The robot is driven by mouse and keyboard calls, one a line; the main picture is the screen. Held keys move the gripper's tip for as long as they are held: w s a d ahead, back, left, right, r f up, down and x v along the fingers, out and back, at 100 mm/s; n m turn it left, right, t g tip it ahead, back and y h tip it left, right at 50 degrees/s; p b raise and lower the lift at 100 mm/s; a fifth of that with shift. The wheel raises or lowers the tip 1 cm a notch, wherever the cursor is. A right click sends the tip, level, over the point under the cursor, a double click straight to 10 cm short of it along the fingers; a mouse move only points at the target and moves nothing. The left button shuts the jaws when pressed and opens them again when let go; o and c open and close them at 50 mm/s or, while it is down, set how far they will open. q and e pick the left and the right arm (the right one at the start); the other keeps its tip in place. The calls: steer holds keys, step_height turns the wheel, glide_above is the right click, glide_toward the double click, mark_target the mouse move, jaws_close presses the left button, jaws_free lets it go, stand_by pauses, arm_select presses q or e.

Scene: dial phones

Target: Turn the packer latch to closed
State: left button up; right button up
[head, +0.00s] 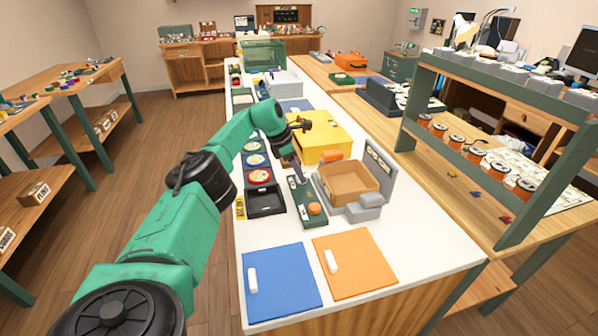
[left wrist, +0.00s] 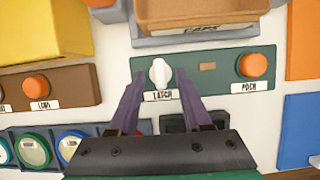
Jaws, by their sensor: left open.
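The packer latch (left wrist: 159,73) is a white knob on a green panel (left wrist: 207,86), with a label reading LATCH below it. Its grip stands roughly upright in the left wrist view. The green panel also shows in the head view (head: 304,195), where the knob is mostly hidden by my gripper. In the head view my left gripper (head: 298,172) is over the panel.
A brown open box (head: 348,182) in a grey packer stands right of the panel. A yellow box (head: 320,138) is behind. Round-dish trays (head: 258,177) line the left. Blue (head: 280,282) and orange (head: 353,265) panels lie in front. White table is bare at front right.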

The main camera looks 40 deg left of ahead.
arm_select(q)
steer(key=v, duration=1.4)
steer(key=shift+p, duration=0.3)
steer(key=shift+s+a+r, duration=0.1)
